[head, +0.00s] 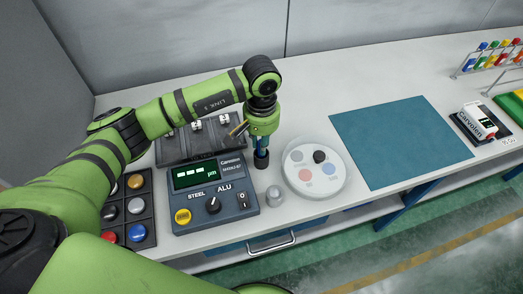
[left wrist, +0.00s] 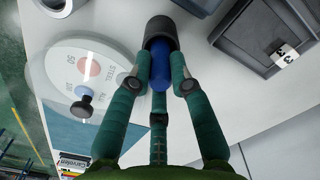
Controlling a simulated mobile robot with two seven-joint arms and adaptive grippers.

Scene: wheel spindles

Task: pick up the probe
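The probe (left wrist: 159,72) appears to be a blue cylinder with a dark grey, wider end pointing away from the hand. My left gripper (head: 261,143) points down beside the gauge. In the left wrist view its three green fingers (left wrist: 160,75) close in around the blue part and appear to touch it. In the head view the dark end (head: 261,160) shows just below the fingers; whether it touches the table is unclear. The gauge (head: 212,193) has a lit display, a STEEL/ALU dial and a yellow button. My right gripper is not in view.
A round pale plate (head: 340,180) with coloured spots and a black knob (head: 320,156) lies right of the gripper. A short grey cylinder (head: 273,195) stands in front. A dark tray (head: 172,148) is behind the gauge. The teal mat (head: 400,142) is bare.

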